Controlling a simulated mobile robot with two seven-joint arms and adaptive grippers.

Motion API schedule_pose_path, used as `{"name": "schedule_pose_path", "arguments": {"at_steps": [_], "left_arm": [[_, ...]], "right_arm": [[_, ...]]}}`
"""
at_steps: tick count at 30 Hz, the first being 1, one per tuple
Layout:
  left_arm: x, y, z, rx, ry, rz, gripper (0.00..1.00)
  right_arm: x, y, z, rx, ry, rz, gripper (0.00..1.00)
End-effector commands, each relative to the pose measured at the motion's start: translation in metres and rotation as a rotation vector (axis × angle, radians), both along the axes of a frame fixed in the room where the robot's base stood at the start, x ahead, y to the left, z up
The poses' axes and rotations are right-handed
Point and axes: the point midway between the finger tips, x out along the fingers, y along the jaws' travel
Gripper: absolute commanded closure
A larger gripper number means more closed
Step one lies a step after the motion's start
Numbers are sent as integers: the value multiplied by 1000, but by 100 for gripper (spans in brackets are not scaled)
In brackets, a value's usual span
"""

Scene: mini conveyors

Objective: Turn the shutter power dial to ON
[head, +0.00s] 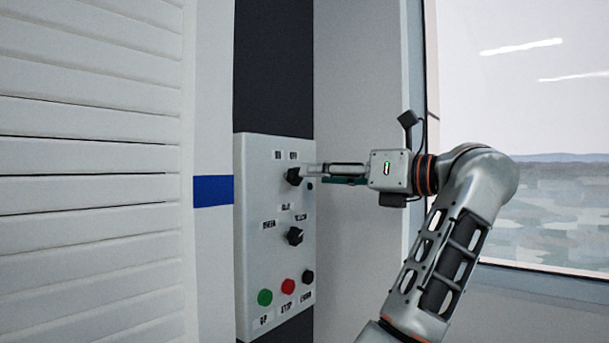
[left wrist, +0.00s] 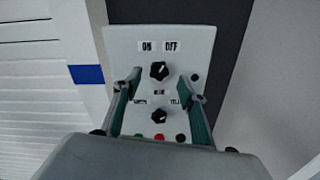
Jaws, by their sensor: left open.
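The shutter power dial is the upper black knob (head: 293,177) on a pale control panel (head: 256,215). It also shows in the left wrist view (left wrist: 158,71), below the ON label (left wrist: 147,47) on the left and the OFF label (left wrist: 171,47) on the right. Its exact pointing direction is too small to tell. My left gripper (head: 307,173) is at the panel, close to this dial. In the left wrist view the open fingers (left wrist: 160,84) stand left and right of the dial, with gaps on both sides. Contact is not visible. My right gripper is not in view.
A second black dial (head: 294,236) sits lower on the panel. Below it are a green button (head: 265,297), a red button (head: 288,286) and a black button (head: 308,277). A slatted shutter (head: 90,180) is at the left, and a window (head: 520,130) is at the right.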

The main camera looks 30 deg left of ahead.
Motion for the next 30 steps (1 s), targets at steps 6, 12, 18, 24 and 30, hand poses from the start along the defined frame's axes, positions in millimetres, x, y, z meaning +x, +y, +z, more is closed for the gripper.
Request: {"name": "schedule_pose_path", "arguments": {"at_steps": [6, 12, 18, 24, 30], "left_arm": [[2, 36, 0, 3, -1, 5, 58], [4, 55, 0, 4, 0, 3, 58], [5, 60, 0, 3, 1, 1, 58], [4, 60, 0, 3, 1, 1, 71], [4, 60, 0, 3, 1, 1, 97]], "right_arm": [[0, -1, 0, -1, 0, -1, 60], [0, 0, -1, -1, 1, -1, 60], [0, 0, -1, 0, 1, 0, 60], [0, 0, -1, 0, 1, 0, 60], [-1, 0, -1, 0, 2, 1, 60]]}}
